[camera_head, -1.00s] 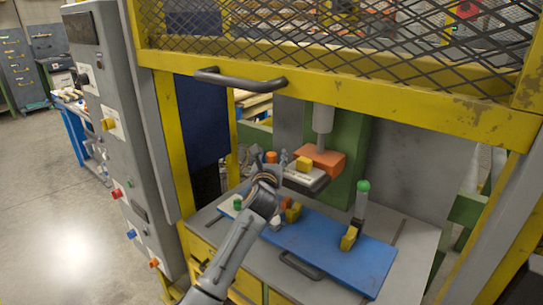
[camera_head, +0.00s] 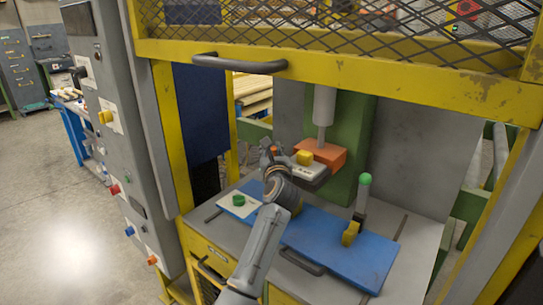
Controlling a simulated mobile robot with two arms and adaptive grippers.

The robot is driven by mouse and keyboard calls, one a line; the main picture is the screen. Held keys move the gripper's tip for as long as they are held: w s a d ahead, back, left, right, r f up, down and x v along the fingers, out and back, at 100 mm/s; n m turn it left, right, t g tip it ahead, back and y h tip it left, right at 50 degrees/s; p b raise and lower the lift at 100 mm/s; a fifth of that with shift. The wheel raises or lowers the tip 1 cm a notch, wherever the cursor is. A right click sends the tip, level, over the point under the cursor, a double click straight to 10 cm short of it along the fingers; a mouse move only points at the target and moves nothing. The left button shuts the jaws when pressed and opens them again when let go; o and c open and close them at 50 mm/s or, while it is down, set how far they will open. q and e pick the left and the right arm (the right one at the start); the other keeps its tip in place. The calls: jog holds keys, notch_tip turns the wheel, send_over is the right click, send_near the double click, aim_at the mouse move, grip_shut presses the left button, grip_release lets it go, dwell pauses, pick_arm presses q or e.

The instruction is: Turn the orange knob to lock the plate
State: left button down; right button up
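A small patch of orange (camera_head: 274,149), likely the orange knob, shows at the tip of my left gripper (camera_head: 271,153) and is mostly hidden by it. The fingers are around or right in front of it; I cannot tell if they are closed on it. A blue plate (camera_head: 345,252) lies on the grey table under my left arm. My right gripper is not in view.
A green knob (camera_head: 239,200) on a white plate is left of the arm. A green-tipped lever (camera_head: 363,190) stands on the blue plate. The yellow guard frame with a dark handle (camera_head: 240,64) hangs above. A control panel (camera_head: 100,110) stands at left.

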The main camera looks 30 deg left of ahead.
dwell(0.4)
pick_arm(q)
jog(key=c, duration=1)
grip_release()
jog(key=v, duration=1.2)
jog(key=shift+w+d, duration=0.1)
jog(key=shift+d, duration=0.05)
